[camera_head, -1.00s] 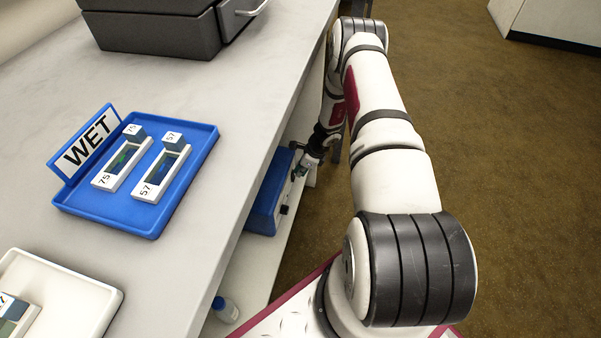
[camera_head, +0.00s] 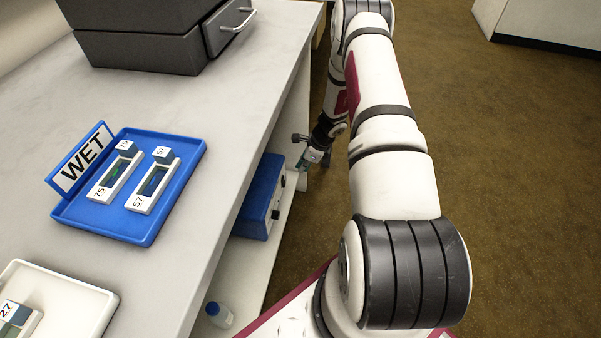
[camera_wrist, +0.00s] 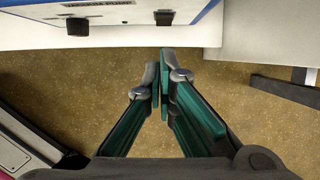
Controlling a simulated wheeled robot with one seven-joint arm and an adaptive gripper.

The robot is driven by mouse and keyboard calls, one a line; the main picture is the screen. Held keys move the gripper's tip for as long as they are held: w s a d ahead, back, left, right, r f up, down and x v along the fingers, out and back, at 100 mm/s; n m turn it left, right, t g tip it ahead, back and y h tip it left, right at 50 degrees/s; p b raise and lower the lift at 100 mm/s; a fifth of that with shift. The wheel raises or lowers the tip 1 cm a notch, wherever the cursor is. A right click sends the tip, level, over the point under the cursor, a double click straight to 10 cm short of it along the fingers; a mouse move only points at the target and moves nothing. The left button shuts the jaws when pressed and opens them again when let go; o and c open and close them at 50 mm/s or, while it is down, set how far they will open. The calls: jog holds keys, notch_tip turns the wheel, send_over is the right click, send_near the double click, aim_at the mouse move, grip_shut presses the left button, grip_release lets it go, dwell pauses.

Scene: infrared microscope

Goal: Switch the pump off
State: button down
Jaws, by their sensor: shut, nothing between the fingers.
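The pump is a blue box (camera_head: 258,200) on the shelf under the bench, with dark controls on its front face toward the aisle. In the wrist view, the pump's front panel (camera_wrist: 116,10) shows at the top, with a black knob (camera_wrist: 77,26) and a dark part (camera_wrist: 164,18). Any switch position is too small to tell. My gripper (camera_wrist: 163,75) is shut and empty, with its fingertips below the panel in the wrist view and apart from it. In the head view my gripper (camera_head: 305,152) is small, at the shelf's outer side near the pump's far end.
A blue tray (camera_head: 118,228) marked WET holds two slide holders on the bench. A white tray (camera_head: 88,297) and a dark grey box (camera_head: 150,45) also stand there. A bottle (camera_head: 219,314) is on the shelf near the pump. The brown floor is clear at right.

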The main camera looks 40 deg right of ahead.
jog(key=shift+w+a+p+v, duration=0.1)
jog(key=shift+p+v, duration=0.05)
jog(key=shift+v, duration=0.55)
jog(key=shift+w+a+p+v, duration=0.1)
jog(key=shift+p+v, duration=0.05)
jog(key=shift+v, duration=0.6)
jog(key=shift+r, duration=0.1)
